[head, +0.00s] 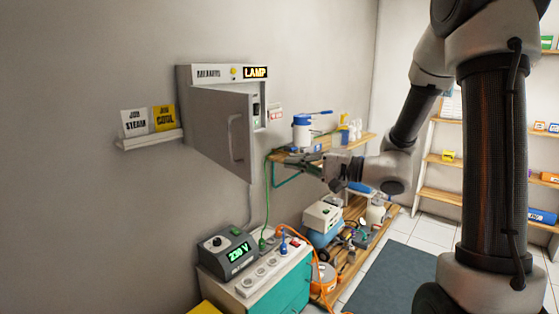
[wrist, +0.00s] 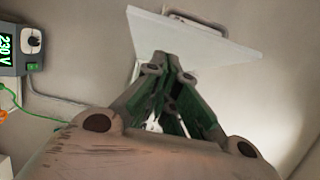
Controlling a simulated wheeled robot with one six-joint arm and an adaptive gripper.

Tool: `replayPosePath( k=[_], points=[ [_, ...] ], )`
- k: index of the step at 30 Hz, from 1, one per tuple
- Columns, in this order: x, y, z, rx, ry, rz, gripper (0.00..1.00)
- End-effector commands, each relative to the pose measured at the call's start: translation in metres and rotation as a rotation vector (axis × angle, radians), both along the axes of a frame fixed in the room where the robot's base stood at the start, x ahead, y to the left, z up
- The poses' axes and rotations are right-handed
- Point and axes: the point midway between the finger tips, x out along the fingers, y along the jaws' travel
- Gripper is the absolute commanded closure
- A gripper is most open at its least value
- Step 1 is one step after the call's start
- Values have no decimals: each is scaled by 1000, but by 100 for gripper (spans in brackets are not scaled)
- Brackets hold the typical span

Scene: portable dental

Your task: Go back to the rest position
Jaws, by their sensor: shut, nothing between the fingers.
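My gripper (head: 284,156) shows in the head view at mid-height, just right of the open door of the grey wall cabinet. It is shut and empty. In the wrist view my gripper (wrist: 167,62) points at the white door panel, its fingers together. The cabinet door (head: 218,128) stands swung open, with a handle on its face; it also shows in the wrist view (wrist: 205,42). The cabinet (head: 213,74) carries a lit LAMP sign (head: 256,72). I cannot tell whether the fingers touch the door.
A wall shelf (head: 355,143) with a blue-lidded jar (head: 302,130) lies close behind my gripper. Below stand a teal cabinet (head: 290,293), a 230 V unit (head: 230,254) and a power strip (head: 262,273) with cables. Wooden shelves (head: 443,159) stand at right. A dark mat (head: 395,278) covers clear floor.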

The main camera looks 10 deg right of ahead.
Motion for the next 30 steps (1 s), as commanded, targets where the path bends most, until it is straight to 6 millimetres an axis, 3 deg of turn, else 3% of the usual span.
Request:
replayPosePath(
  k=[6, 12, 14, 17, 18, 22, 24, 27, 30],
  points=[
    [-28, -27, 0, 1, 0, -3, 100],
    [-36, -34, -2, 26, 56, -6, 100],
    [-44, -35, -14, 23, 148, 17, 100],
    [-80, -36, -53, -49, 363, 104, 100],
    [-100, -39, -67, -102, 447, 141, 100],
    [-169, -62, -97, -370, 639, 247, 100],
    [-201, -85, -105, -560, 693, 279, 100],
    [-233, -128, -104, -867, 700, 282, 100],
    [-246, -169, -87, -1149, 622, 245, 100]
  ],
)
